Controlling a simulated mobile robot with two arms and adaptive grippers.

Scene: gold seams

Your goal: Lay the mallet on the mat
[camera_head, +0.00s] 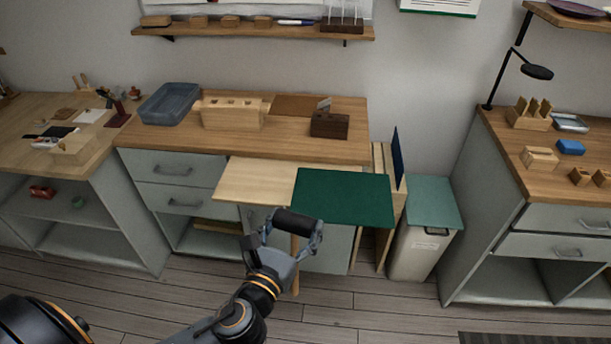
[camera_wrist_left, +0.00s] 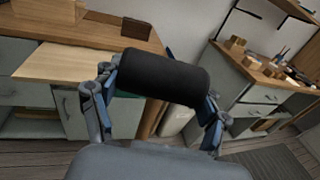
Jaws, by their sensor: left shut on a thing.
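My left gripper (camera_head: 296,230) is shut on the mallet (camera_head: 297,221), with its fingers at the two ends of the dark cylindrical head. The wooden handle hangs down below the head in the head view. The black head also shows between the fingers in the left wrist view (camera_wrist_left: 163,77). The green mat (camera_head: 343,197) lies on the pale pull-out board at the front of the middle bench. In the head view the mallet is just in front of the mat's near left edge, apart from it as far as I can tell. My right gripper is not in view.
The pale board (camera_head: 254,180) is bare left of the mat. A wooden block rack (camera_head: 232,114), a blue-grey tray (camera_head: 169,103) and a dark wooden box (camera_head: 329,124) stand on the bench behind. A lidded bin (camera_head: 424,240) stands to the right.

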